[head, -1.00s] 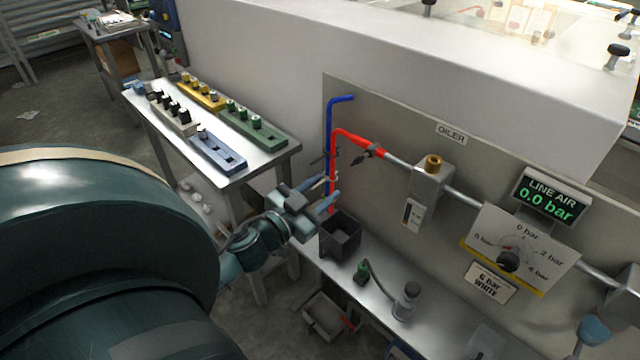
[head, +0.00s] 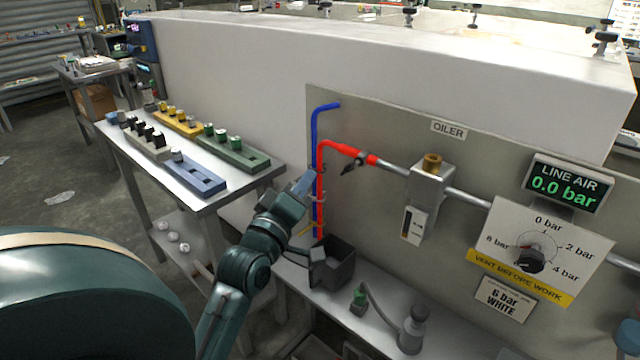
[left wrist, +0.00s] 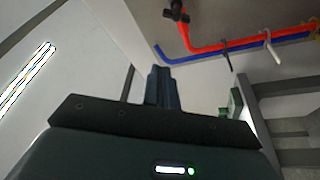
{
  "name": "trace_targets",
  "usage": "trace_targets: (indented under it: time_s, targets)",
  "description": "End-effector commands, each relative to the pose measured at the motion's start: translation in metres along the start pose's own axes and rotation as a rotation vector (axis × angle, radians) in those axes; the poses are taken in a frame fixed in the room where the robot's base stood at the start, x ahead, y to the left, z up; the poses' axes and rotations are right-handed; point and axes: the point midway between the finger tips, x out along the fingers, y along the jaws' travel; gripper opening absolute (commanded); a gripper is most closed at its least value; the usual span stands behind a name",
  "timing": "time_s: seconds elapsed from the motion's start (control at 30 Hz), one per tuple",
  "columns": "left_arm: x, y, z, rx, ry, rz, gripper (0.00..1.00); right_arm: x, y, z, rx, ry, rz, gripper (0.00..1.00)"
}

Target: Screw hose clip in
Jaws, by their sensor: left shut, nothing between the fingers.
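The red hose (head: 319,190) runs up the panel beside the blue hose (head: 315,130) and bends right onto a metal pipe (head: 396,169). A dark clip with a wing-like handle (head: 352,162), seemingly the hose clip, sits at the red hose's end. It also shows at the top of the left wrist view (left wrist: 177,13). How tight it is I cannot tell. My left gripper (head: 303,184) is shut and empty, just left of the hoses and below the clip. Its fingers (left wrist: 160,86) point toward the wall in the left wrist view. My right gripper is not in view.
A black open bin (head: 333,265) stands on the bench under the hoses. The oiler (head: 430,190) and a pressure dial (head: 530,260) are right of the clip; the display (head: 566,186) reads 0.0 bar. A side table (head: 205,160) with coloured racks stands left.

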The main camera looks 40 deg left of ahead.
Motion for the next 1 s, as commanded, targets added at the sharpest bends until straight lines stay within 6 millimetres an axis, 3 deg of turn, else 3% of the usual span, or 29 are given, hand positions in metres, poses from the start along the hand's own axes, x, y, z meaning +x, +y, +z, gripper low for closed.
trace_targets:
  time_s: [0.17,0.57,0.7,1.0]
  targets:
    - [0.020,0.002,-0.001,0.002,0.000,0.002,0.00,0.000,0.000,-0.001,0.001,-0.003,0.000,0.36]
    - [0.103,0.002,-0.001,0.005,0.000,0.002,0.00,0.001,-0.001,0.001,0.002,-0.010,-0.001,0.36]
    - [0.091,-0.001,0.024,0.000,-0.003,-0.002,0.00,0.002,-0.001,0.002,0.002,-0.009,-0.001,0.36]
    - [0.085,0.000,0.038,0.005,-0.001,0.000,0.00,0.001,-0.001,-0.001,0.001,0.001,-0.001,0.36]
